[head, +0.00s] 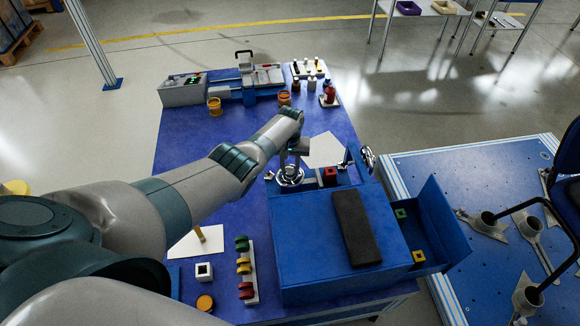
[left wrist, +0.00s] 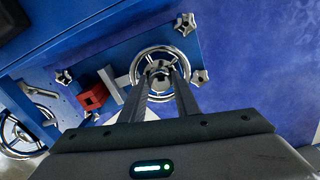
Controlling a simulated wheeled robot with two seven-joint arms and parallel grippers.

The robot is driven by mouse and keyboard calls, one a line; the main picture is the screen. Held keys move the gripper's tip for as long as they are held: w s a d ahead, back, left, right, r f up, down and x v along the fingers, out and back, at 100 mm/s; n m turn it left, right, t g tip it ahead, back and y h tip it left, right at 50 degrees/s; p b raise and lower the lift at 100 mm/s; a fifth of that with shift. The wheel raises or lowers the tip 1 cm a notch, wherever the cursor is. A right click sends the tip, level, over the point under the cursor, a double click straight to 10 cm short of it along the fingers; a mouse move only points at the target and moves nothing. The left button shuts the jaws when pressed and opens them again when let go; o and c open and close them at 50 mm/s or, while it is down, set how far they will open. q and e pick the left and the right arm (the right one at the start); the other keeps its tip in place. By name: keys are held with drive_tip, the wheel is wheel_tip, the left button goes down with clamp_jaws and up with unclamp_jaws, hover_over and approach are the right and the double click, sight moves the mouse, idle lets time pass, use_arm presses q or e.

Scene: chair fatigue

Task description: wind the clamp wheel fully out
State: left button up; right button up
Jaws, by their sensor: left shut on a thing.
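The clamp wheel (head: 290,179) is a shiny metal handwheel by the back left corner of the blue box on the table. It also shows in the left wrist view (left wrist: 136,69), on a blue plate with star-shaped knobs. My left gripper (head: 292,163) reaches it from above. In the left wrist view its two fingers (left wrist: 160,74) are shut on the middle of the wheel, partly hiding it. A second handwheel (head: 369,158) stands at the box's right back side. My right gripper does not show.
The blue box (head: 300,240) bears a dark pad (head: 355,228). A red block (head: 330,177) sits close to the wheel. An open blue drawer (head: 440,225) sticks out at right. A rack of coloured pieces (head: 246,270) stands left of the box. The middle of the table is clear.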

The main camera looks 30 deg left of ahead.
use_arm(q)
drive_tip(key=n+p, duration=0.1)
drive_tip(key=n, duration=0.5)
drive_tip(key=shift+r+n, duration=0.1)
drive_tip(key=shift+n, duration=0.2)
drive_tip(key=n, duration=1.1)
drive_tip(key=shift+n, duration=0.3)
drive_tip(key=n, duration=0.5)
drive_tip(key=shift+n, duration=0.3)
drive_tip(key=o, duration=1.1)
drive_tip(key=shift+c, duration=0.2)
